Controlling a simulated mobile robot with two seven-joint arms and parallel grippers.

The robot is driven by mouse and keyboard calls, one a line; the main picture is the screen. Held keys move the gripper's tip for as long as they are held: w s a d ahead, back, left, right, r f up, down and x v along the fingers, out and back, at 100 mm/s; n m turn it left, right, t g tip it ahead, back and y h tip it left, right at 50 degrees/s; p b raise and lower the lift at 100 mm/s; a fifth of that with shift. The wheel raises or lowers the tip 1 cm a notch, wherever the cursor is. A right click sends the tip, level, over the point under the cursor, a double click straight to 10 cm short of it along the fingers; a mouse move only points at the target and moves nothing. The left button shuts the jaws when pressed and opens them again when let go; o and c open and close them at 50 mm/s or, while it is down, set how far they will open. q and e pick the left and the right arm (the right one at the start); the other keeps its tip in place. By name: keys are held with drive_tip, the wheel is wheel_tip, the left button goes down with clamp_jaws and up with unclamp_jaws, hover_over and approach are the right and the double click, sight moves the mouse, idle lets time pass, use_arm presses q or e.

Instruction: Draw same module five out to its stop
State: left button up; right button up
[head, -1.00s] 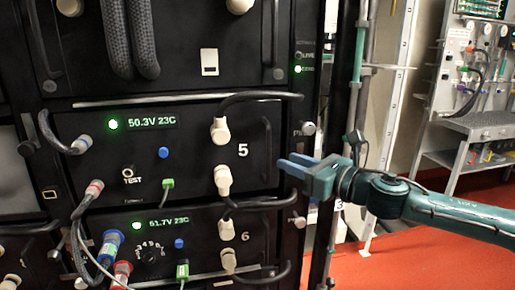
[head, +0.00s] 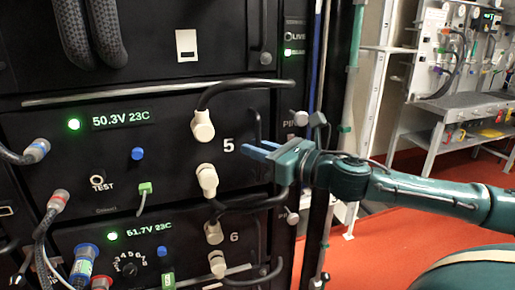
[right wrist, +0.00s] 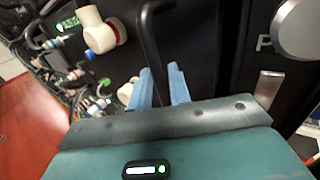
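Module five (head: 115,160) is a black drawer front marked 5, with a green lit display reading 50.3V 23C. Its front looks level with the rack around it. Its upright black handle (head: 256,122) is at the right end of the front. My right gripper (head: 254,147) is at that handle, its blue fingers pointing left and slightly apart. In the right wrist view the handle (right wrist: 149,35) runs down between the two fingers (right wrist: 160,88). Firm contact cannot be made out, and the handle's lower part is hidden. My left gripper is out of view.
Cream plugs (head: 202,126) with black cables sit left of the handle. A round silver knob (head: 300,118) marked with partly hidden letters is right of it. Module six (head: 190,243) lies below. Red floor (head: 385,240) is open on the right; a workbench (head: 470,105) stands behind.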

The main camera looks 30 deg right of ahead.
clamp_jaws()
idle(1.1)
